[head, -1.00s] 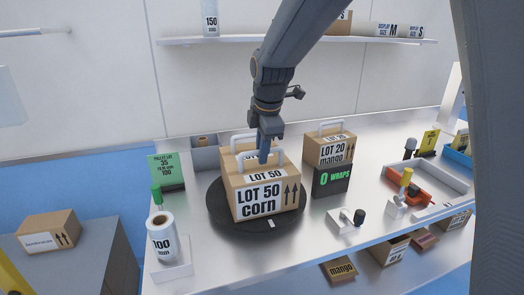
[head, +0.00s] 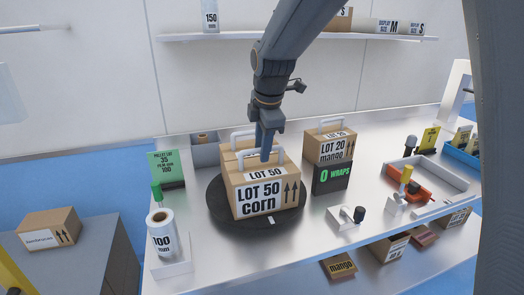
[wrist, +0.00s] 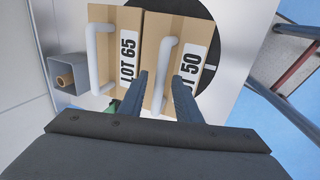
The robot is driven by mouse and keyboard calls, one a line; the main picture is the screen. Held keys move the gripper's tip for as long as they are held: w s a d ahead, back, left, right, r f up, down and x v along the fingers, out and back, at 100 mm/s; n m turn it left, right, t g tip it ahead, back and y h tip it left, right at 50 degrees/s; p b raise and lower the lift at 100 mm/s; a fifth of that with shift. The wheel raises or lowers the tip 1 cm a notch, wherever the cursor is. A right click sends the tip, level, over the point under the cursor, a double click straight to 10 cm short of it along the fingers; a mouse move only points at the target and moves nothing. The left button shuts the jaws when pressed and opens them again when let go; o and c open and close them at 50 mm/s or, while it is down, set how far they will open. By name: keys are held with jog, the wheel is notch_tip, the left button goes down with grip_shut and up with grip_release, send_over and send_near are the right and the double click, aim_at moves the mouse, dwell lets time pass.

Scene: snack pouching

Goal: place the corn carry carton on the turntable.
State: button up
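The corn carton (head: 258,193), a brown box labelled LOT 50 corn with a pale carry handle, stands upright on the black round turntable (head: 222,213). Its top and handle also show in the wrist view (wrist: 190,65). My gripper (head: 265,160) is above the carton at its handle, pointing down. In the wrist view its two dark fingers (wrist: 160,82) are apart, with the handle between or just below them. I see no finger closed against it. A second carton, labelled LOT 65 (wrist: 122,50), stands close beside the corn carton; what it rests on is hidden.
A film roll (head: 161,232) and green sign (head: 166,168) stand left. A small lever device (head: 347,219) is right of the turntable.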

jog(key=a+b+v, duration=0.1)
jog(key=b+v, duration=0.1)
jog(key=v, duration=0.9)
jog(key=s+d+f+m+g, duration=0.1)
jog(key=s+d+f+m, duration=0.7)
jog(key=f, duration=0.4)
jog(key=s+d+f+m+g+h, duration=0.1)
jog(key=s+d+f+m, duration=0.8)
jog(key=s+f+m, duration=0.2)
jog(key=shift+s+f+m, duration=0.2)
jog(key=shift+f+m, duration=0.6)
jog(key=shift+m, duration=0.3)
